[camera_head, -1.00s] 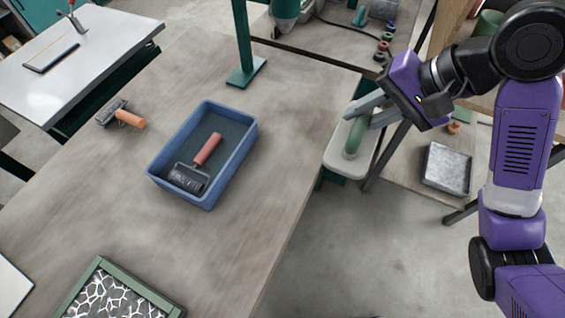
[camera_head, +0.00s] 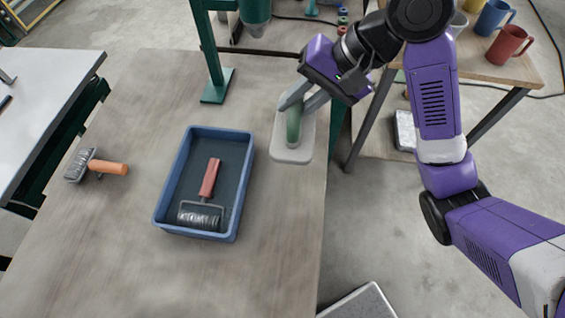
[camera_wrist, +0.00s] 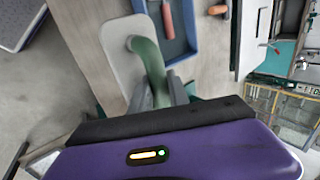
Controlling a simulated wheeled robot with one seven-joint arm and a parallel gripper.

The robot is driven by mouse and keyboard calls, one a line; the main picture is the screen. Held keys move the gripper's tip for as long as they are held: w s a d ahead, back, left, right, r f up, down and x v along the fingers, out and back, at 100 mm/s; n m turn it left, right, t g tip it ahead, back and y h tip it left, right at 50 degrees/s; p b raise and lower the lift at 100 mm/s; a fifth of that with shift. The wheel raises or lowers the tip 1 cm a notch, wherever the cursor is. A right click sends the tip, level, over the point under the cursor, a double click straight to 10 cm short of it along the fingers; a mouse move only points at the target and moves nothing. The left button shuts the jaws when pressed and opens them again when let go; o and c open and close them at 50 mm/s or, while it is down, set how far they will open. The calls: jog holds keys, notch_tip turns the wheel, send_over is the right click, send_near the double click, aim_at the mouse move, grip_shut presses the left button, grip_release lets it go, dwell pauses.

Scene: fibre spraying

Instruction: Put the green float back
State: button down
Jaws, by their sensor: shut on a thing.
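The green float has a pale, flat rectangular plate (camera_head: 291,154) and a green handle (camera_head: 293,124). My gripper (camera_head: 296,103) is shut on the green handle. In the head view the float is over the right edge of the table, to the right of the blue tray; I cannot tell whether its plate touches the tabletop. In the wrist view the green handle (camera_wrist: 147,55) runs into my gripper (camera_wrist: 160,92), with the pale plate (camera_wrist: 118,50) behind it.
A blue tray (camera_head: 160,216) holds a roller with a red handle (camera_head: 209,178). A spiked roller with an orange handle (camera_head: 108,168) lies at the left. A green post (camera_head: 216,88) stands at the back. Bare tabletop (camera_head: 110,260) lies in front.

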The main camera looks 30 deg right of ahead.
jog(key=shift+f+b, duration=2.6)
jog(key=shift+f, duration=6.65)
jog(key=shift+f, duration=0.2)
jog(key=c, duration=1.3)
grip_release()
jog(key=shift+o, duration=0.2)
jog(key=shift+r, duration=0.1)
jog(key=p+v, duration=0.6)
jog(key=v, duration=0.6)
jog(key=shift+r, duration=0.1)
